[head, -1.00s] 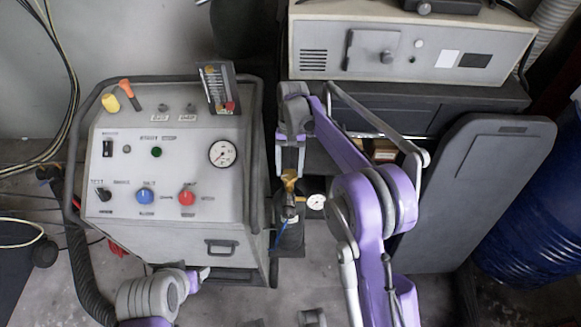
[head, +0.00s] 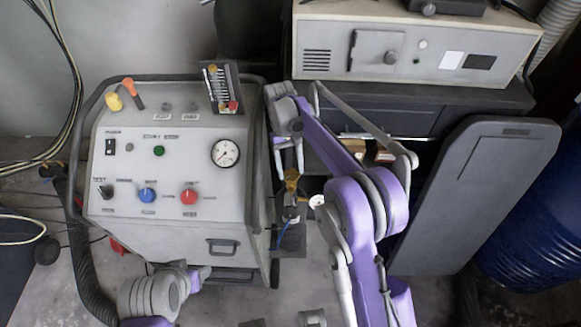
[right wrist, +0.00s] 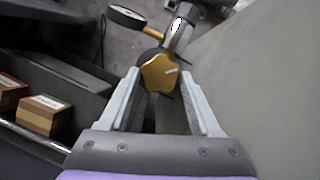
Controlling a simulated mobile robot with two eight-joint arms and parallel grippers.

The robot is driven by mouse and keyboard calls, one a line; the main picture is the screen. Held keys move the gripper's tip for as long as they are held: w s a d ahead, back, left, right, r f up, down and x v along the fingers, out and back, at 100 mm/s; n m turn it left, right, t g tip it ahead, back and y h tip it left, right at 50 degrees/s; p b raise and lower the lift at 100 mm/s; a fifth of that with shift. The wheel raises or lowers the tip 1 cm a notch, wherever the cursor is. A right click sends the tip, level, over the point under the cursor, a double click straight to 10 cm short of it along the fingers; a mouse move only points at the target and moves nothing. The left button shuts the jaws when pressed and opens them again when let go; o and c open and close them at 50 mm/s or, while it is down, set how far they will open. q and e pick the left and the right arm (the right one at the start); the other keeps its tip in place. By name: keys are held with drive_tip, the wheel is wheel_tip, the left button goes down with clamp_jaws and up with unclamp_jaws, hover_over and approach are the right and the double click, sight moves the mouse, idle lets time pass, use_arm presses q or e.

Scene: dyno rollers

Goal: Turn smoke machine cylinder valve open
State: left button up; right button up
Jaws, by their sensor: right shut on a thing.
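The cylinder valve has a brass-yellow knob (head: 291,176) on top of the small cylinder assembly, right of the smoke machine (head: 170,185). In the right wrist view the lobed knob (right wrist: 160,73) sits between the fingertips of my right gripper (right wrist: 160,80). My right gripper (head: 289,165) comes down on the knob from above and is shut on it. A round gauge (right wrist: 127,17) and a metal fitting (right wrist: 180,28) lie just beyond the knob. My left gripper (head: 201,274) is low in front of the machine, away from the valve; its jaw opening is unclear.
A grey cabinet with a beige unit (head: 405,50) stands behind. A dark panel (head: 465,195) leans at right near a blue drum (head: 535,225). A small gauge (head: 317,200) is close to my right arm. Small boxes (right wrist: 47,115) lie left of the gripper.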

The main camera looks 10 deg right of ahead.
drive_tip(key=o, duration=1.4)
drive_tip(key=shift+c, duration=0.2)
drive_tip(key=v, duration=0.7)
drive_tip(key=shift+r+p, duration=0.3)
drive_tip(key=shift+p, duration=0.15)
